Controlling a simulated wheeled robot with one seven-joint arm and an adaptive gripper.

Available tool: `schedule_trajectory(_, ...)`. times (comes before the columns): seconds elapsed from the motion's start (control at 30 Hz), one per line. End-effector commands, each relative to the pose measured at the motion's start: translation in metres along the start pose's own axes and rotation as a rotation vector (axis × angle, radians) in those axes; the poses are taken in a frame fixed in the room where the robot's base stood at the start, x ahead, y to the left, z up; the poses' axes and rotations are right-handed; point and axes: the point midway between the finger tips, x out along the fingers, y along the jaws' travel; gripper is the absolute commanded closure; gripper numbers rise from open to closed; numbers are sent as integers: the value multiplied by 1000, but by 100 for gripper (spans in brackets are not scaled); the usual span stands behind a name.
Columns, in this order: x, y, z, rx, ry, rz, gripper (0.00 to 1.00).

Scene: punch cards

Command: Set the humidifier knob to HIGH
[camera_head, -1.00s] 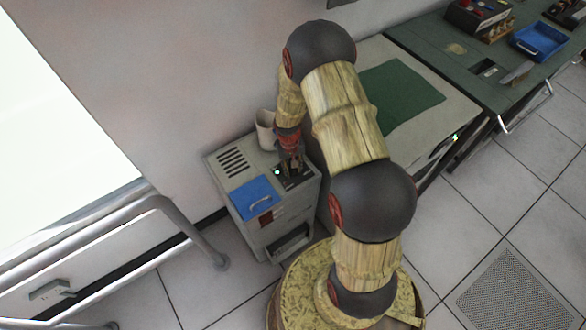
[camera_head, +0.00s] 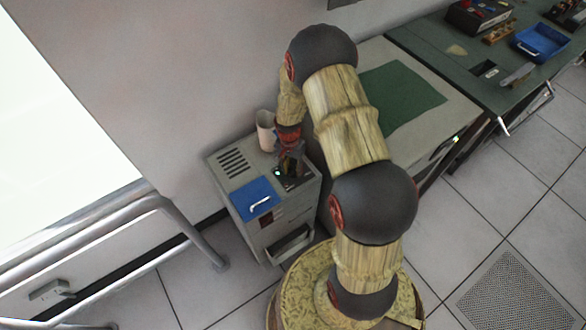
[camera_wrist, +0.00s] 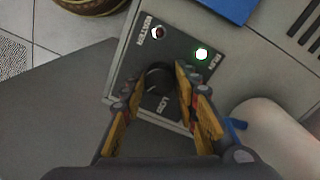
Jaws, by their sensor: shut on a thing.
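The humidifier (camera_head: 237,167) is a grey cabinet with a slotted vent and a blue lid on top. Its dark control panel shows in the wrist view (camera_wrist: 132,68), with a black round knob (camera_wrist: 158,76) in the middle. The word LOW is readable below the knob. A lit green light marked RUN and a small red-rimmed part near WATER sit above it. My gripper (camera_wrist: 158,85) is over the panel with its yellow-padded fingers shut on the knob. The knob's pointer and any HIGH mark cannot be made out.
A pale cup (camera_head: 265,131) stands behind my gripper on the cabinet's top, close to the fingers in the wrist view. A blue lid with a handle (camera_head: 254,198) lies at the front. A bench with a green mat (camera_head: 403,97) stands to the right.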

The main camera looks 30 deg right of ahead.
Motion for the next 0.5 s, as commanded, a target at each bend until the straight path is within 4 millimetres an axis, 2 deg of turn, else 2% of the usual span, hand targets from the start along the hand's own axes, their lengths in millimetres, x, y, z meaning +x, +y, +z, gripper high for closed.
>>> schedule_trajectory(0.5,0,-1,0,42,-2,-1,95)
